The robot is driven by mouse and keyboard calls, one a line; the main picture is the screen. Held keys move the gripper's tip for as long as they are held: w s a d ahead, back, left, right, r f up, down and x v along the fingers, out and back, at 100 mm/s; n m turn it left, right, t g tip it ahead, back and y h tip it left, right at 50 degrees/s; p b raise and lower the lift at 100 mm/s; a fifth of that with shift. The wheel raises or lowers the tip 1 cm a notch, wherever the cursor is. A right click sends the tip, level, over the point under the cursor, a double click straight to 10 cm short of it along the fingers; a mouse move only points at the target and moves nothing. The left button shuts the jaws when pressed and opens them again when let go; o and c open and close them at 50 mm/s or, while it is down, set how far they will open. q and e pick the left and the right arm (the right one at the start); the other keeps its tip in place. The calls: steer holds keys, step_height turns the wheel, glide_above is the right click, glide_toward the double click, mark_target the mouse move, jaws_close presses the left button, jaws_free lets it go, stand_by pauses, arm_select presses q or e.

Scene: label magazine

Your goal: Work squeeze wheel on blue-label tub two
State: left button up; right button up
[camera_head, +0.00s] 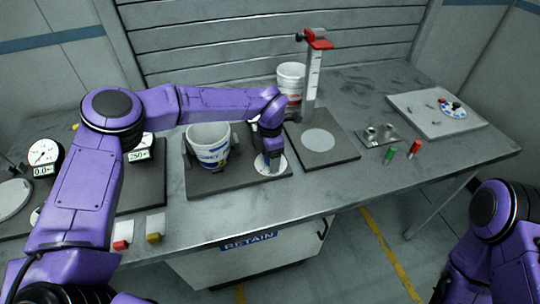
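A white tub with a blue label (208,146) stands upright on a dark plate (205,187) left of centre. Grey clamp-like parts sit at both sides of the tub; I cannot tell which is the squeeze wheel. My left gripper (271,163) points down just right of the tub, over a pale disc (283,164) at the plate's right end. It appears apart from the tub. Its fingers are small and dark, and whether they are open or shut is unclear. My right arm shows at the lower right; its gripper is out of view.
A red-label tub (291,72) stands behind my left gripper. A scaled post with a red head (319,40) rises beside another dark plate with a disc (319,140). A dial gauge (44,152) is at left. Green (390,154) and red (414,149) pieces lie right.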

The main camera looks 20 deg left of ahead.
arm_select(q)
steer(key=shift+r, duration=0.1)
step_height(320, 180, up, 10)
steer(key=b, duration=0.2)
steer(key=shift+r+b, duration=0.25)
steer(key=shift+b, duration=0.15)
